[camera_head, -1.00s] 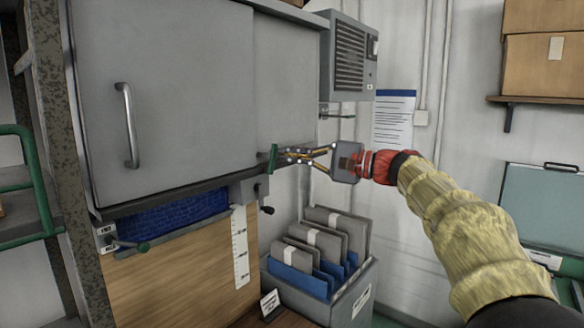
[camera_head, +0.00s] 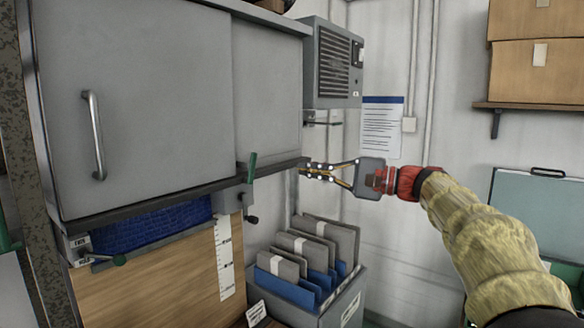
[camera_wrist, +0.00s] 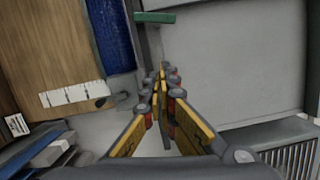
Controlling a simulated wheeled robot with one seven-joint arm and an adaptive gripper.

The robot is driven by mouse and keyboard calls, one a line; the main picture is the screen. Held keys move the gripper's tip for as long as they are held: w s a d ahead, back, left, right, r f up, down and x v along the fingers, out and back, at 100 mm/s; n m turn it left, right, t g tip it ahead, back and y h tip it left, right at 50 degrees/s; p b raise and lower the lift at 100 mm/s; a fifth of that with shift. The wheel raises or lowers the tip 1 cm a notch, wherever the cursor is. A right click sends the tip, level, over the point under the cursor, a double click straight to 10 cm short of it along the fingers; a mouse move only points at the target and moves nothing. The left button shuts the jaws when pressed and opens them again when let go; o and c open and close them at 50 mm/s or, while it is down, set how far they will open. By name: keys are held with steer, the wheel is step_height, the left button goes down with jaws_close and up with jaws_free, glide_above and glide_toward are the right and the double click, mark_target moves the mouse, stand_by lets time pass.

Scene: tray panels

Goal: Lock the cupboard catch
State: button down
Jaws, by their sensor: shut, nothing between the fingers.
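The cupboard (camera_head: 135,100) has grey sliding-style panels. A catch with an upright green handle (camera_head: 252,166) sits on a grey bracket (camera_head: 232,199) at its lower edge, right of the panel seam. The green handle also shows at the top of the wrist view (camera_wrist: 155,17). My gripper (camera_head: 303,171) is shut and empty, to the right of the green handle and apart from it, at about its height. In the wrist view its closed fingertips (camera_wrist: 163,70) point toward the handle with a gap between. Whether the catch is locked I cannot tell.
A black knob (camera_head: 251,219) hangs below the bracket. A grey file box (camera_head: 335,300) stands below my gripper. A vented grey unit (camera_head: 333,65) is above it.

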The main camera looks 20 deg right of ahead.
steer(key=shift+v, duration=1.25)
steer(key=shift+s+a, duration=0.1)
